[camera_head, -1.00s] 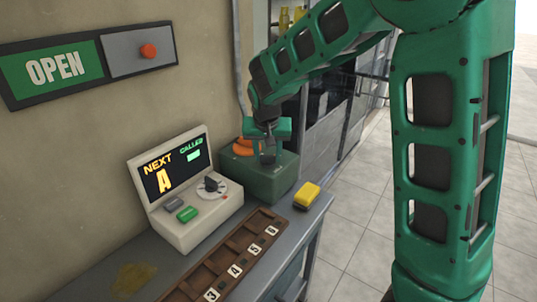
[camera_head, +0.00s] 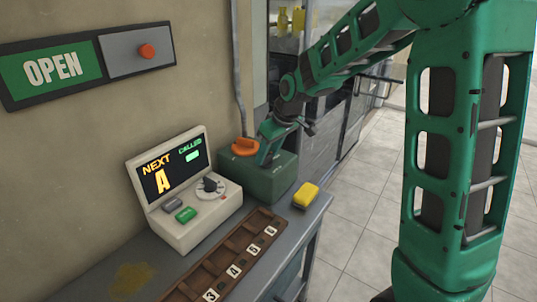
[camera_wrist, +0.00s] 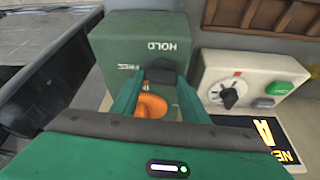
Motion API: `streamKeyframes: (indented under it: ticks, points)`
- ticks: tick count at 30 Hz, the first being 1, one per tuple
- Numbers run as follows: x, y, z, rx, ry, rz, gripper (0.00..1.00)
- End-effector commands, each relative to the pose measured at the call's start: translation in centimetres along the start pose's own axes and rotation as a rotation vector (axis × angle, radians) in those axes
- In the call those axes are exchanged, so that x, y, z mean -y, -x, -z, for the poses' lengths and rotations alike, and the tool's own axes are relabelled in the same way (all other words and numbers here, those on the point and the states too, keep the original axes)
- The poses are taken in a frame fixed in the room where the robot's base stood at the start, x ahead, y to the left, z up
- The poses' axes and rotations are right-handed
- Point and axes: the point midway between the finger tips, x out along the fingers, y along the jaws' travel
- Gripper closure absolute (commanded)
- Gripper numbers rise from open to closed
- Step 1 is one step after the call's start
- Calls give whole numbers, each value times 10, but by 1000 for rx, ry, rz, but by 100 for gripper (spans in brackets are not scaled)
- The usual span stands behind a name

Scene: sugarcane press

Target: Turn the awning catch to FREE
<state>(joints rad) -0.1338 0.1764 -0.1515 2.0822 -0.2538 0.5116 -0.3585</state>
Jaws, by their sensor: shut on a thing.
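The awning catch is a dark green box (camera_head: 270,178) at the far end of the counter, with an orange turning handle (camera_head: 244,147) on top. In the wrist view the box (camera_wrist: 112,45) carries the words HOLD, at its far edge, and FREE, at its left. The orange handle (camera_wrist: 152,106) shows between my fingers. My gripper (camera_wrist: 160,80) is shut on the handle, and a dark piece at the fingertips hides part of it. In the head view my gripper (camera_head: 263,158) reaches down to the box from the right. Which label the handle points to is unclear.
A display console (camera_head: 195,200) with a dial and buttons stands close to the left of the catch. A yellow block (camera_head: 306,196) and a numbered wooden rack (camera_head: 232,262) lie on the grey counter. An OPEN sign (camera_head: 55,69) hangs on the wall.

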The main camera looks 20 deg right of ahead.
Motion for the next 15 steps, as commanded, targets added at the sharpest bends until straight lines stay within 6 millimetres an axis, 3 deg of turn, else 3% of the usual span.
streamKeyframes:
  ticks: [15]
  points:
    - [-5,1,-1,1,118,45,82]
